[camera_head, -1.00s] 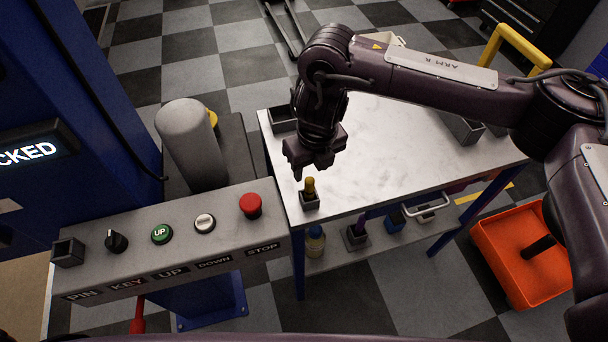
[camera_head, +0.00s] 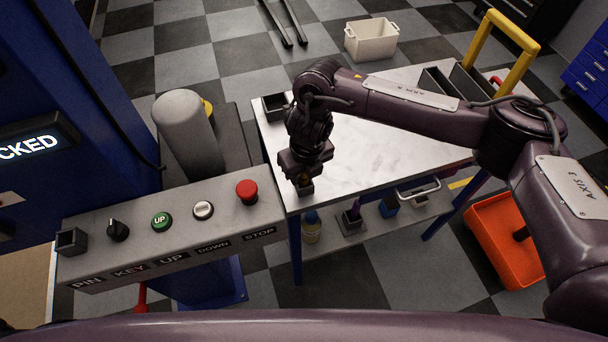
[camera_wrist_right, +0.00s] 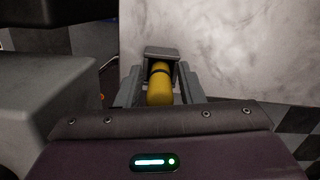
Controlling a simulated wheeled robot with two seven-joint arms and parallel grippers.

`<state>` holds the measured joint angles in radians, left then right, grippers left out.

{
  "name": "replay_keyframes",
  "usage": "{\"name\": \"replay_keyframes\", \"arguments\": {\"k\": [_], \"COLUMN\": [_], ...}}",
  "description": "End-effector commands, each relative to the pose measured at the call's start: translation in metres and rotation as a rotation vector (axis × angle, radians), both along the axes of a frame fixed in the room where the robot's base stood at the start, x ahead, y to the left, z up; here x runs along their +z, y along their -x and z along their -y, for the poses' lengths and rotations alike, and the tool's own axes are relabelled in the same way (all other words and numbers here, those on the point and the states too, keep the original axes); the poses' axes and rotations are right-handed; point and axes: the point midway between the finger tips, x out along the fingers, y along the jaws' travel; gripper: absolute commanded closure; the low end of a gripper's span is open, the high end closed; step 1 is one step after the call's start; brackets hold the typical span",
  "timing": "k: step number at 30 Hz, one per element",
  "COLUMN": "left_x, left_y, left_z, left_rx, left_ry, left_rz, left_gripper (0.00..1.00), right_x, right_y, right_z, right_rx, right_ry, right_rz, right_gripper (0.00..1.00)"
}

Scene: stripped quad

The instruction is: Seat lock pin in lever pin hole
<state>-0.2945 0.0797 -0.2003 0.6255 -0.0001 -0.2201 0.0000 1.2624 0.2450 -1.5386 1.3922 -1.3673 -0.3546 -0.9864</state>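The lock pin, with a yellow top (camera_wrist_right: 160,88), stands in a small dark square holder (camera_head: 305,188) at the front left corner of the metal table. It is mostly hidden by the gripper in the head view. My right gripper (camera_head: 303,178) is right over the holder, pointing down. In the right wrist view its two grey fingers (camera_wrist_right: 161,86) are on either side of the yellow top, with a narrow gap showing, so it looks open. A square dark socket (camera_head: 71,241) sits above the label PIN on the grey panel. I cannot make out a lever pin hole. My left gripper is out of view.
The panel holds a black key knob (camera_head: 117,230), a green UP button (camera_head: 161,221), a white DOWN button (camera_head: 203,210) and a red STOP button (camera_head: 247,192). A grey cylinder (camera_head: 188,135) stands behind it. The metal tabletop (camera_head: 375,145) is mostly clear.

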Motion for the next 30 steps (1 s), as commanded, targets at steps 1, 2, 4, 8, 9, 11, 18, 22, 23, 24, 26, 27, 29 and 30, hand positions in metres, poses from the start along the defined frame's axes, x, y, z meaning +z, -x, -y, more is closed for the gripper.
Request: {"name": "replay_keyframes", "arguments": {"k": [1, 2, 4, 8, 9, 11, 18, 22, 23, 24, 26, 27, 29, 30], "left_x": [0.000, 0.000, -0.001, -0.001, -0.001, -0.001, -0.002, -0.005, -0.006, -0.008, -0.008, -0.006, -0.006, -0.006], "left_y": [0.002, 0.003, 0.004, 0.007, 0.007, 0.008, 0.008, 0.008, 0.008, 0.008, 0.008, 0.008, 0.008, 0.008], "left_z": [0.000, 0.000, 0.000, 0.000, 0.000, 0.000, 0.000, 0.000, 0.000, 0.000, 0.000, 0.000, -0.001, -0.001], "left_rx": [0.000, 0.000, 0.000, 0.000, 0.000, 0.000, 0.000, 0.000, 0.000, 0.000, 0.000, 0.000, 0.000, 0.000], "left_ry": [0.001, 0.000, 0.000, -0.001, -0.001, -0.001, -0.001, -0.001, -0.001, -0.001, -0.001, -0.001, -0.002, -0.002], "left_rz": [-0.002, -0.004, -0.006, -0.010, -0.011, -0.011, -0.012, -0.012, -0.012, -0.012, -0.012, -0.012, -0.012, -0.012], "left_gripper": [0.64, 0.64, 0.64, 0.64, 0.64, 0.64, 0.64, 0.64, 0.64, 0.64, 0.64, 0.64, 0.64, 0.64], "right_x": [0.000, 0.000, 0.000, 0.000, 0.001, 0.001, 0.004, 0.014, 0.018, 0.024, 0.037, 0.047, 0.063, 0.074], "right_y": [0.000, 0.000, 0.000, 0.000, 0.000, 0.000, 0.000, -0.001, -0.001, -0.001, -0.002, -0.002, -0.002, -0.003], "right_z": [0.000, 0.000, 0.000, 0.000, 0.000, 0.000, 0.000, -0.001, 0.000, -0.001, 0.000, 0.000, 0.000, 0.000], "right_rx": [0.000, 0.000, 0.000, 0.000, 0.000, 0.000, 0.000, 0.000, 0.001, 0.001, 0.002, 0.003, 0.003, 0.003], "right_ry": [0.000, 0.000, 0.000, 0.000, 0.000, 0.000, 0.000, -0.003, -0.002, -0.003, -0.001, -0.001, 0.000, 0.000], "right_rz": [0.000, 0.000, 0.000, 0.000, 0.000, 0.000, 0.001, 0.001, 0.002, 0.003, 0.006, 0.008, 0.011, 0.011], "right_gripper": [0.72, 0.76, 0.85, 1.00, 1.00, 1.00, 1.00, 1.00, 1.00, 1.00, 1.00, 1.00, 1.00, 1.00]}}
